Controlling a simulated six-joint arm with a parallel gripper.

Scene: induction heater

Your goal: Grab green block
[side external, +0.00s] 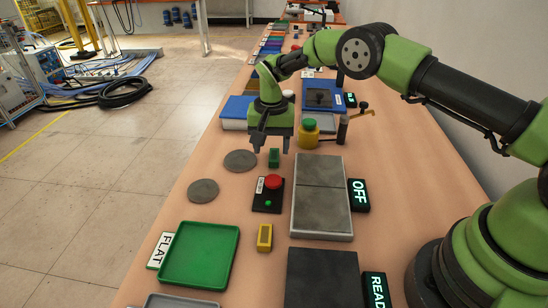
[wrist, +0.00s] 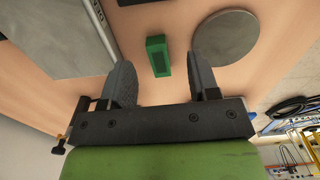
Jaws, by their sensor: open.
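The green block (side external: 274,158) is small and stands on the wooden table, just below my gripper (side external: 270,147) in the side view. It also shows in the wrist view, where the green block (wrist: 158,55) lies beyond the fingertips and roughly between their lines. My gripper (wrist: 162,72) is open and empty. Its two dark fingers are spread wider than the block, which looks apart from both of them.
A red button box (side external: 268,194) stands nearer the camera than the block. Two grey discs (side external: 240,160) lie to its left. A grey plate (side external: 320,198) with an OFF sign (side external: 358,195), a yellow block (side external: 265,237) and a green tray (side external: 199,254) are also on the table.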

